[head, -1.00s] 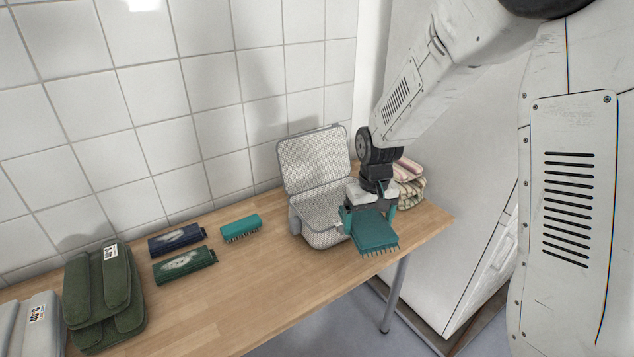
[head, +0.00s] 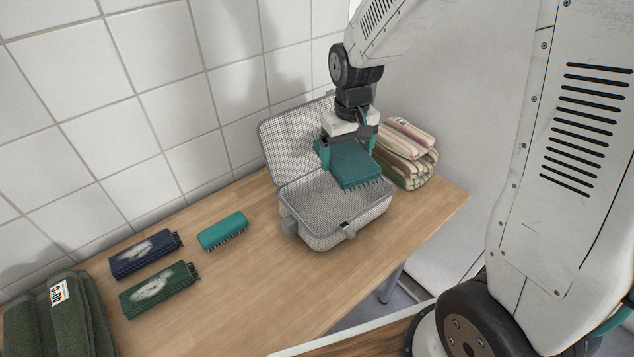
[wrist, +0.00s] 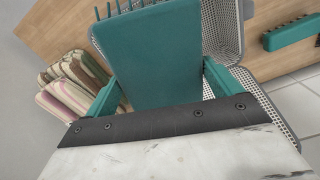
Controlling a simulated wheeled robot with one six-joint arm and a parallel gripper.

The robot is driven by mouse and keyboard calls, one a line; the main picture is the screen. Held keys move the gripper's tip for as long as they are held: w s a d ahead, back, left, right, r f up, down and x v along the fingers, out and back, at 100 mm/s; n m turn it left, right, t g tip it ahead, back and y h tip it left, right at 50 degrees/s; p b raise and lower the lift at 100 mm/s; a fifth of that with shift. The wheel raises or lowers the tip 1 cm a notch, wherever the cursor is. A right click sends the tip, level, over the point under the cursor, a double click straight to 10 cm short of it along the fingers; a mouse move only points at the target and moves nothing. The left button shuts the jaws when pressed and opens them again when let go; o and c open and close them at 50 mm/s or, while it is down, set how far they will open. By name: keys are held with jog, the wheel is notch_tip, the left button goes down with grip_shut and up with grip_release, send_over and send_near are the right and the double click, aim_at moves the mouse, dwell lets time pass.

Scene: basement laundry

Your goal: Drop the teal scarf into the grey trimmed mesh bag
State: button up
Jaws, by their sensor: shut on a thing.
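The teal scarf (head: 354,165) is a flat folded piece with a fringe along its lower edge. My gripper (head: 346,160) is shut on it, one teal finger on each side. The scarf also fills the middle of the wrist view (wrist: 158,62). The grey trimmed mesh bag (head: 318,235) stands on the table with its lid tilted up at the back. The scarf hangs above the bag's open compartment, towards its back right. It hides part of the lid and the compartment's far side. The visible bottom of the bag is empty.
Folded striped towels (head: 408,160) stand close on the bag's right. The table front is clear.

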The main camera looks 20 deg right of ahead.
aim_at(347, 155)
jog(key=shift+f, duration=1.65)
jog(key=o, duration=0.7)
jog(key=shift+o, duration=0.2)
jog(key=shift+r, duration=3.9)
jog(key=shift+s, duration=0.1)
jog(key=s+g, duration=0.1)
jog(key=s, duration=0.2)
jog(key=shift+f, duration=0.15)
jog(key=s+d+r, duration=0.1)
jog(key=s+r, duration=0.3)
jog(key=s, duration=0.3)
jog(key=s+d+r+m+t, duration=0.1)
jog(key=s+r, duration=0.3)
jog(key=s, duration=0.3)
jog(key=s+d+r+t, duration=0.1)
jog(key=s+r, duration=0.3)
jog(key=s, duration=0.3)
jog(key=shift+s, duration=0.2)
